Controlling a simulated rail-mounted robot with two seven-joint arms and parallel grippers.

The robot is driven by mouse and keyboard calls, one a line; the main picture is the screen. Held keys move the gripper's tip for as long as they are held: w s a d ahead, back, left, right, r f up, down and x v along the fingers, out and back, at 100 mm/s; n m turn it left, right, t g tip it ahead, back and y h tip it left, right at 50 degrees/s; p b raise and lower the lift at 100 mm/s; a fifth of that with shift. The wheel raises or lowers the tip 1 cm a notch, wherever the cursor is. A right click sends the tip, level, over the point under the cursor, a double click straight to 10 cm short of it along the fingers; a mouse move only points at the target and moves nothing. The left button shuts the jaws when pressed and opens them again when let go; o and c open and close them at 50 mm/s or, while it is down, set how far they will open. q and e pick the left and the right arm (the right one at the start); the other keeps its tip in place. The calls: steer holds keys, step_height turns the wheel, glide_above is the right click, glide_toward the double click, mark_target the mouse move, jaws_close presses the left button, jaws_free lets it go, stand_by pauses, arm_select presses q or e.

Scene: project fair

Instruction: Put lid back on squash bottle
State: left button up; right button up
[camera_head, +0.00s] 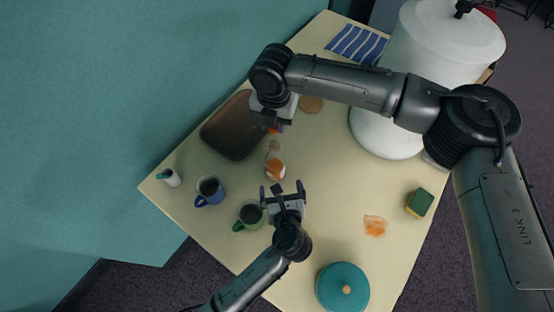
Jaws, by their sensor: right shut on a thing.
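The squash bottle (275,168), clear with orange contents, stands upright near the middle of the table. My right gripper (271,128) is just beyond its neck, pointing down. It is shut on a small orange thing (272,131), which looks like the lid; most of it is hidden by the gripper. The lid seems apart from the bottle, but its height above the neck is hard to tell. My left gripper (282,190) is on the near side of the bottle, with its fingers spread and nothing visible between them.
A dark brown tray (228,128) lies left of the bottle. A blue mug (209,190), a green mug (248,215) and a white cup (171,178) stand at the left edge. A sponge (419,203), orange patch (375,226), teal pot (342,288) and large white urn (440,45) are right.

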mark_target(277, 168)
arm_select(q)
steer(key=x, duration=1.2)
stand_by(0.4)
steer(key=c, duration=1.3)
steer(key=shift+c, duration=0.2)
arm_select(e)
steer(key=shift+f, duration=2.45)
